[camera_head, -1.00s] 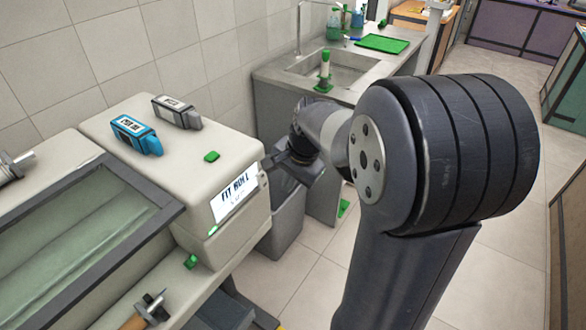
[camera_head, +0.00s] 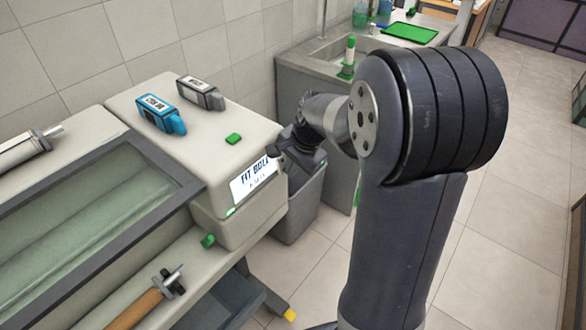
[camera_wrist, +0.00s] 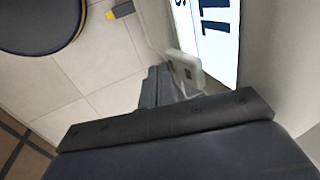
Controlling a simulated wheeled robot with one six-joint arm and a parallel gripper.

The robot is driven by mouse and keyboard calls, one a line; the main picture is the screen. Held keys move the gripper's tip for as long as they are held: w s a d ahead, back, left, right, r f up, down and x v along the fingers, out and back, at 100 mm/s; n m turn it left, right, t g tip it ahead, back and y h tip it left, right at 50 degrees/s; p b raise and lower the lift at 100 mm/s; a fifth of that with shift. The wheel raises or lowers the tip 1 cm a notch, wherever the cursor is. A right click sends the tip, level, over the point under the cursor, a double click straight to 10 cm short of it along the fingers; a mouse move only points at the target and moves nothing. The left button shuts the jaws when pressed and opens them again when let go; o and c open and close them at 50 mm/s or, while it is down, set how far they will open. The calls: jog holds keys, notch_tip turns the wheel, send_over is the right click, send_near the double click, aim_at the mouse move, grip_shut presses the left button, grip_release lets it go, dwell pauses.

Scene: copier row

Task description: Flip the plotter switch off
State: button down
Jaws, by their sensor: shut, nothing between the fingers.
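The plotter (camera_head: 250,132) is a beige machine with a lit white display (camera_head: 254,179) on its front end; part of that display (camera_wrist: 215,35) also shows in the wrist view. A small pale switch plate (camera_wrist: 184,72) with a grey centre sits beside the display in the wrist view. In the head view my gripper and wrist hide that spot. My gripper (camera_head: 272,152) is at the display's right edge, and its shut fingers (camera_wrist: 160,88) are empty, close to the switch plate. I cannot tell whether they touch it, nor the switch's position.
A blue cartridge (camera_head: 161,114) and a grey cartridge (camera_head: 201,93) lie on the plotter's top, near a green block (camera_head: 233,138). A grey bin (camera_head: 304,205) stands close behind my gripper. Floor right of my arm is open.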

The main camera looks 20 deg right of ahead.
jog(key=shift+w+a+r+t+y, duration=0.1)
jog(key=shift+r+t+y, duration=0.1)
jog(key=shift+r, duration=0.15)
jog(key=shift+w+r+t+y, duration=0.1)
jog(key=shift+r+t, duration=0.1)
jog(key=shift+r, duration=0.1)
dwell(0.5)
